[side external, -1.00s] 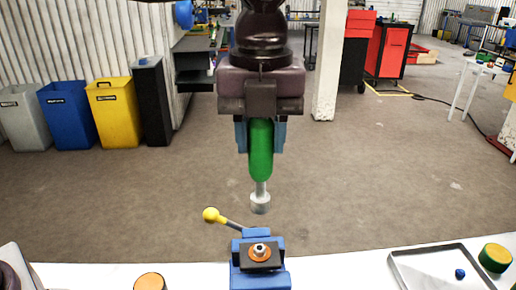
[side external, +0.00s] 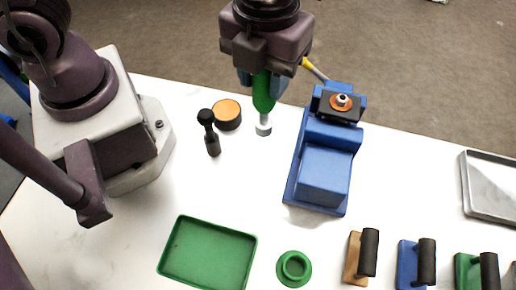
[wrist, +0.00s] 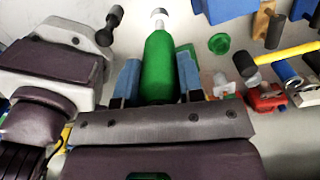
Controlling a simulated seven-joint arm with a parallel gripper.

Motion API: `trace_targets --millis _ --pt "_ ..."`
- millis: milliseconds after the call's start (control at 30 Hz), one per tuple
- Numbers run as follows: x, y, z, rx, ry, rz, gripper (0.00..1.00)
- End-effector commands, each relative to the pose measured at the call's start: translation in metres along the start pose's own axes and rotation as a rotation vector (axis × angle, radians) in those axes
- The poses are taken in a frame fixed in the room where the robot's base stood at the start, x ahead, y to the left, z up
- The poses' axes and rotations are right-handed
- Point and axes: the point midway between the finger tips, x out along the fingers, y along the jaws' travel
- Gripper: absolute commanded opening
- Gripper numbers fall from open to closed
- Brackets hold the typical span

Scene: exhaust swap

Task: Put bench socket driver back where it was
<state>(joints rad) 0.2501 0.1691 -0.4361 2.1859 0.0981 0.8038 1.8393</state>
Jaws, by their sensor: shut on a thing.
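The bench socket driver (side external: 264,92) has a green handle and a grey socket end. My gripper (side external: 262,82) is shut on its handle, and the driver hangs upright with the socket down. The socket is over the white table, left of the blue vise (side external: 324,178); whether it touches the table is unclear. In the wrist view, the driver (wrist: 160,70) sits between the blue fingers of my gripper (wrist: 157,84). A green ring-shaped holder (side external: 294,269) stands empty near the front; it also shows in the wrist view (wrist: 219,43).
An orange-topped round piece (side external: 227,114) and a black knobbed tool (side external: 209,132) stand left of the driver. The vise bears an orange ring with a nut (side external: 341,101). A green tray (side external: 208,253) is empty. Several black-handled blocks (side external: 361,257) line the front right. A grey tray (side external: 489,190) is at right.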

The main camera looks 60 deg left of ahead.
Motion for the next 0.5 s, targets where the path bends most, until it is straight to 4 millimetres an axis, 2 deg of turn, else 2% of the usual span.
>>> trace_targets --millis 133,400,500 --pt "0.021 0.014 -0.007 0.003 0.001 0.003 0.03" --pt "0.065 0.008 -0.007 0.007 0.004 0.005 0.03" --pt "0.076 0.008 -0.007 0.007 0.002 0.003 0.03"
